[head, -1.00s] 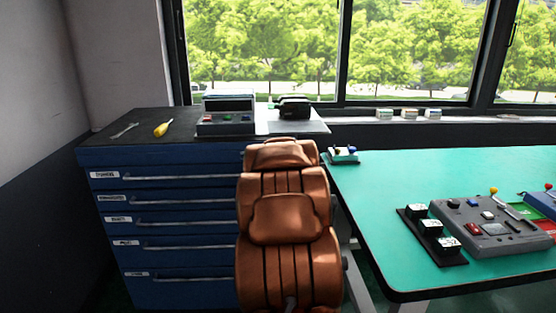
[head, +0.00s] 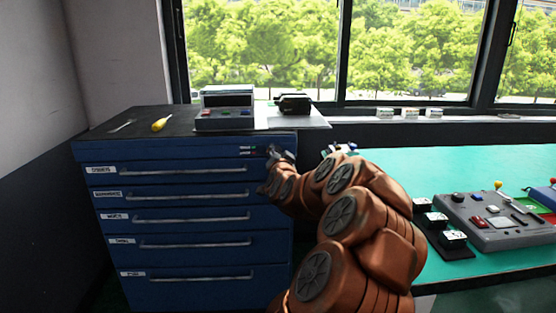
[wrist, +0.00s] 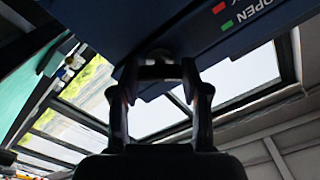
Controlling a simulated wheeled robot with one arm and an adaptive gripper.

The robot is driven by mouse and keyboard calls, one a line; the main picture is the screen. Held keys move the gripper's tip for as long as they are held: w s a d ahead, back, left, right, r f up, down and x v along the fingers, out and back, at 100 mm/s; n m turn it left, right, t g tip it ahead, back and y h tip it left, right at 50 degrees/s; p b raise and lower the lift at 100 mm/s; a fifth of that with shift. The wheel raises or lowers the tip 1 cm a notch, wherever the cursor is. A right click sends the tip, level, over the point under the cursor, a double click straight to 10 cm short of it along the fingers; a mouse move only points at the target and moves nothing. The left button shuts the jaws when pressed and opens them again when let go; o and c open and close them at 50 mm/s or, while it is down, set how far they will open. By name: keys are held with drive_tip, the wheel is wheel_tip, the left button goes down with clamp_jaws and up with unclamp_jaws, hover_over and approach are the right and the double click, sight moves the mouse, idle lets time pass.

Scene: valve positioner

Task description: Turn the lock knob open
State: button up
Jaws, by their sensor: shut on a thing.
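The blue drawer cabinet (head: 200,148) stands at the left in the head view. Small coloured marks (head: 246,150) sit at the upper right of its front. My gripper (head: 274,153) is at the cabinet front just right of these marks. In the wrist view my gripper (wrist: 160,92) has a finger on each side of the dark lock knob (wrist: 158,70) and is shut on it. The printed word OPEN (wrist: 262,12) and red and green marks show on the blue front. The knob's exact angle is hard to tell, and in the head view my gripper mostly hides it.
A grey device (head: 226,112), a black device (head: 293,104) and a yellow screwdriver (head: 161,124) lie on the cabinet top. A green table (head: 430,160) with a control panel (head: 490,222) stands to the right of my arm. Windows are behind.

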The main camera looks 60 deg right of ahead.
drive_tip(key=shift+f+m+b, duration=0.1)
drive_tip(key=shift+m+b, duration=0.25)
drive_tip(key=shift+m, duration=0.45)
drive_tip(key=o, duration=1.1)
drive_tip(key=shift+o, duration=0.2)
drive_tip(key=shift+s+a, duration=0.1)
drive_tip(key=v, duration=0.7)
drive_tip(key=shift+s+a, duration=0.1)
